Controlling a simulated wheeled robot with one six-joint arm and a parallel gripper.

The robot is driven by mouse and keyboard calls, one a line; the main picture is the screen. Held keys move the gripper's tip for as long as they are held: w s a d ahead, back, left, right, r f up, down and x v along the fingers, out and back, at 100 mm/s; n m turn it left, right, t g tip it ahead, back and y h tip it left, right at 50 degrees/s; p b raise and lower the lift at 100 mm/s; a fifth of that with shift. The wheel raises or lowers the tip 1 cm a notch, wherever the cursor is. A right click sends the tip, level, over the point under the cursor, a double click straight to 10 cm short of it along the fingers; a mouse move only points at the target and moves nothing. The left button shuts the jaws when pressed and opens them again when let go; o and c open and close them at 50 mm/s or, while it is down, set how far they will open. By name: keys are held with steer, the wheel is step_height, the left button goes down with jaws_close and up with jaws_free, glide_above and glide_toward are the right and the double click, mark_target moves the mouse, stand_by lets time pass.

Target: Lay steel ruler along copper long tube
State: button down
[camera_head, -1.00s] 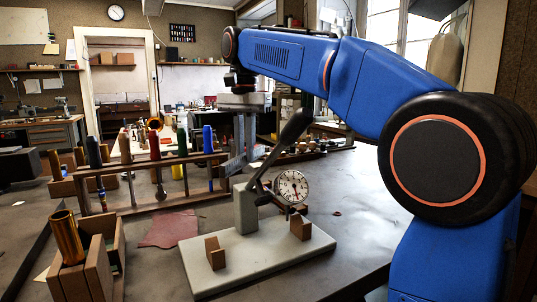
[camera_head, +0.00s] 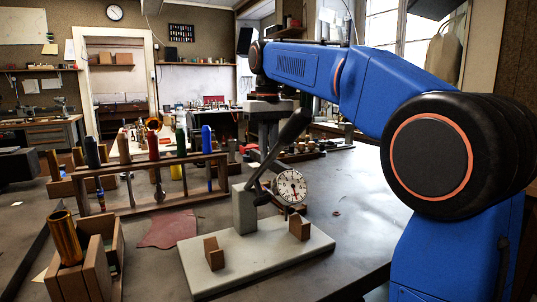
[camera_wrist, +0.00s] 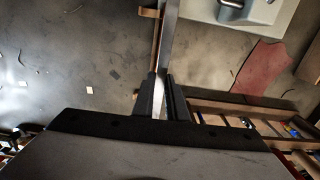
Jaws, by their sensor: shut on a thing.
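My gripper (camera_wrist: 161,92) is shut on the steel ruler (camera_wrist: 170,35), a bright flat strip that runs from between the fingers to the top edge of the wrist view. A thin brown strip (camera_wrist: 155,50) shows close along the ruler's left side; it may be the copper long tube, but I cannot tell whether the two touch. In the head view my gripper (camera_head: 268,128) is above the far part of the bench, behind the gauge stand's dark lever. The ruler is hardly visible there, and I cannot make out the copper tube for sure.
A gauge stand with a dial (camera_head: 291,186) and pale base (camera_head: 260,256) stands in front. The bench right of the stand is mostly clear.

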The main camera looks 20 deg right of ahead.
stand_by(0.3)
steer(key=shift+f, duration=3)
steer(key=shift+f, duration=0.45)
stand_by(0.3)
steer(key=shift+r, duration=3.5)
